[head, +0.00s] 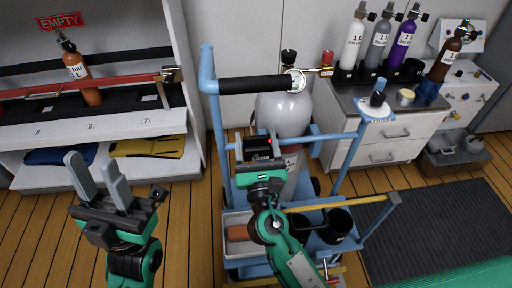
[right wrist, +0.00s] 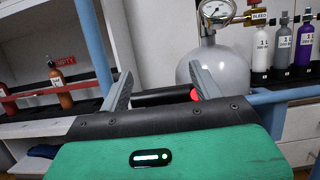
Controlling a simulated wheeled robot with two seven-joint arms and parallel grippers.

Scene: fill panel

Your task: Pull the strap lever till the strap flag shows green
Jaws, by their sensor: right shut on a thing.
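The strap lever shows as a short black bar (right wrist: 160,98) in the right wrist view, in front of the grey gas cylinder (head: 284,112). My right gripper (head: 258,145) is shut on it, with one finger at each end; it largely hides the lever in the head view. The strap flag (right wrist: 196,94) shows red by the right finger; a small red spot also shows in the head view (head: 270,141). The strap itself is hard to make out. My left gripper (head: 98,178) is open and empty, left of the cart, fingers pointing up.
The cylinder stands on a blue cart (head: 212,110) with a black-gripped handle (head: 240,85). A shelf (head: 60,130) with an orange bottle (head: 84,80) is on the left. A cabinet (head: 378,140) with several bottles is on the right. The wooden floor (head: 190,225) is clear left of the cart.

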